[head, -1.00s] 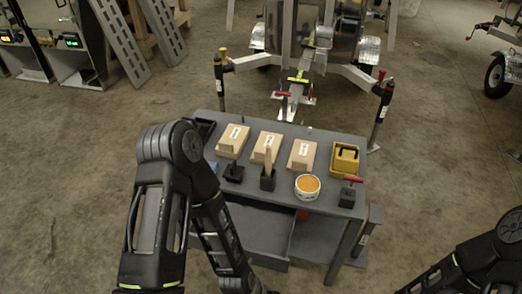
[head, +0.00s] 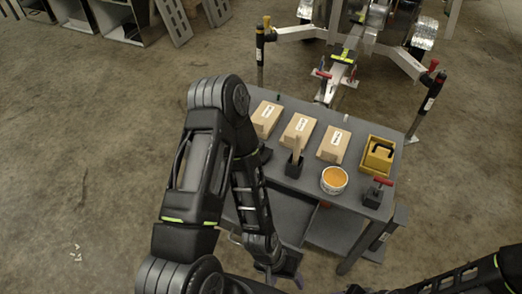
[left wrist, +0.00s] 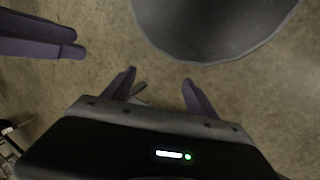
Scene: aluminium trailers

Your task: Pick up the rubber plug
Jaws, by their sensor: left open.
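I cannot make out a rubber plug for certain in either view. My left gripper (head: 284,274) hangs low in front of the workbench (head: 290,207), near the bottom of the head view. In the left wrist view its two fingers (left wrist: 159,76) stand apart with nothing between them, over bare floor. Two dark fingers, seemingly of my right gripper (left wrist: 75,43), reach in at the top left of that view, and their opening is unclear. My left arm hides the bench's left end.
The bench holds cardboard boxes (head: 299,130), a yellow case (head: 378,156), a tub of orange stuff (head: 334,181), a red-handled black block (head: 375,194) and a black holder with a wooden piece (head: 294,165). A trailer (head: 345,60) stands behind. Floor at left is clear.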

